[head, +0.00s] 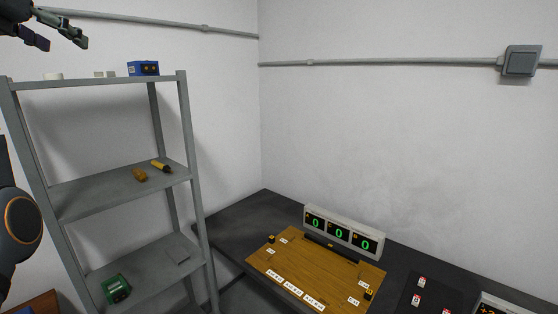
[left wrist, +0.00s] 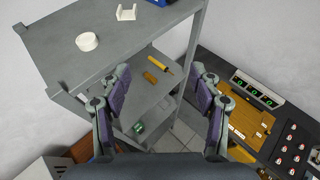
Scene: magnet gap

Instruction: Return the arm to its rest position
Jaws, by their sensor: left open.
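My left gripper (head: 58,34) is at the top left of the head view, above the left end of the grey shelf unit (head: 120,190). In the left wrist view its two fingers (left wrist: 160,92) are spread wide apart with nothing between them. Below it in that view are the top shelf board and the lower shelves. A dark round joint of my arm shows at the left edge of the head view. My right gripper is in neither view.
A blue box (head: 143,68) and small white pieces (head: 52,76) stand on the top shelf. Yellow tools (head: 160,166) lie on the middle shelf, a green device (head: 116,288) on the lower. A wooden board (head: 300,272) and a triple display (head: 342,232) showing zeros are on the dark table.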

